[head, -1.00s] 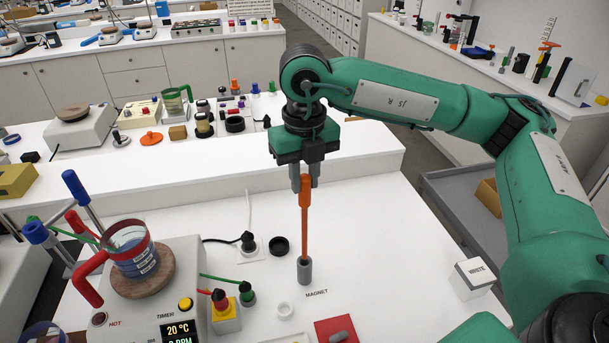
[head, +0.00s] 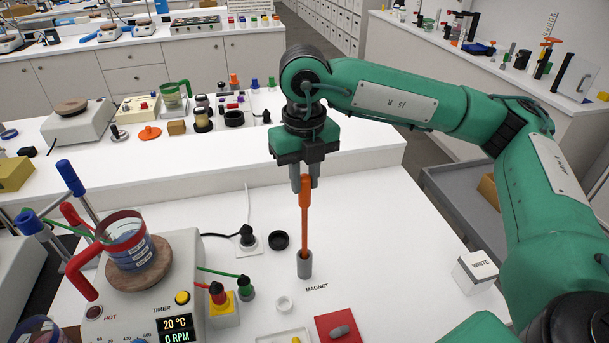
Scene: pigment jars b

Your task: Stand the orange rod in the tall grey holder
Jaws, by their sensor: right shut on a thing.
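The orange rod (head: 304,218) is upright in the middle of the near bench. Its lower end is at the mouth of the tall grey holder (head: 304,265) and looks to be inside it; how deep it reaches is hidden. My right gripper (head: 304,183) points down and is shut on the top of the orange rod. My left gripper is not in view.
A hot plate (head: 180,262) bearing a beaker (head: 135,250) stands at left. A white box (head: 475,271) is at right. Bench between holder and box is clear.

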